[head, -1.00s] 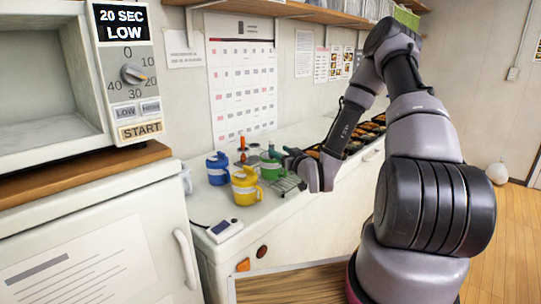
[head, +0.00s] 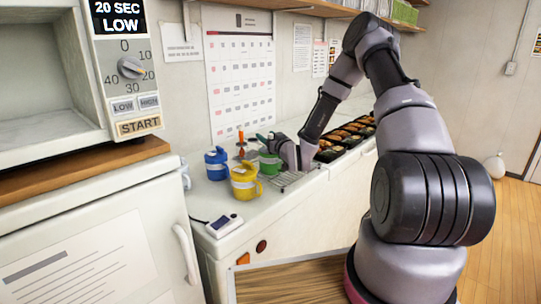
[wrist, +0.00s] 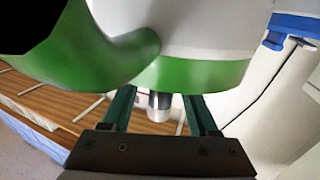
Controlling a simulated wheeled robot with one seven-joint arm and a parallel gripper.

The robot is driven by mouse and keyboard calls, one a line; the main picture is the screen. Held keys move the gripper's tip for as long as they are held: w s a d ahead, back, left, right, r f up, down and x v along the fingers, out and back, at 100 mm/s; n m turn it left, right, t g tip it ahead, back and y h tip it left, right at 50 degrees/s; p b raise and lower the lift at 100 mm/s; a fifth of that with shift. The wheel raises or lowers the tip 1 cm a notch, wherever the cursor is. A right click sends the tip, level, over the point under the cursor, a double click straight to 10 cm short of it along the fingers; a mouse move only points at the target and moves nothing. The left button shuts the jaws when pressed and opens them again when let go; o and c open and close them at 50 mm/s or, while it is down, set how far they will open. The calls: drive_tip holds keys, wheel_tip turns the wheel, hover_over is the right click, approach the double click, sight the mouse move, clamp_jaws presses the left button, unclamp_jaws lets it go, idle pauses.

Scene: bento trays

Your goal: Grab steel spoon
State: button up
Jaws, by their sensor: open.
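No steel spoon can be made out for certain in either view. In the wrist view, my gripper (wrist: 160,112) has its two dark green fingers apart. A short shiny metal cylinder (wrist: 159,101) shows between them; I cannot tell what it belongs to. A green and white mug (wrist: 195,74) is very close and fills the upper part of that view, hiding much behind it. In the head view, my gripper (head: 266,142) is at the green mug (head: 270,168) on the counter, and its fingertips are too small to read there.
A blue mug (head: 216,165) and a yellow mug (head: 244,186) stand left of the green one. An orange-topped item (head: 240,138) stands behind them. A wire rack (head: 290,180) and food trays (head: 345,143) lie to the right. A white device (head: 224,226) lies near the front edge.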

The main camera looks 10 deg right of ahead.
clamp_jaws()
idle(1.4)
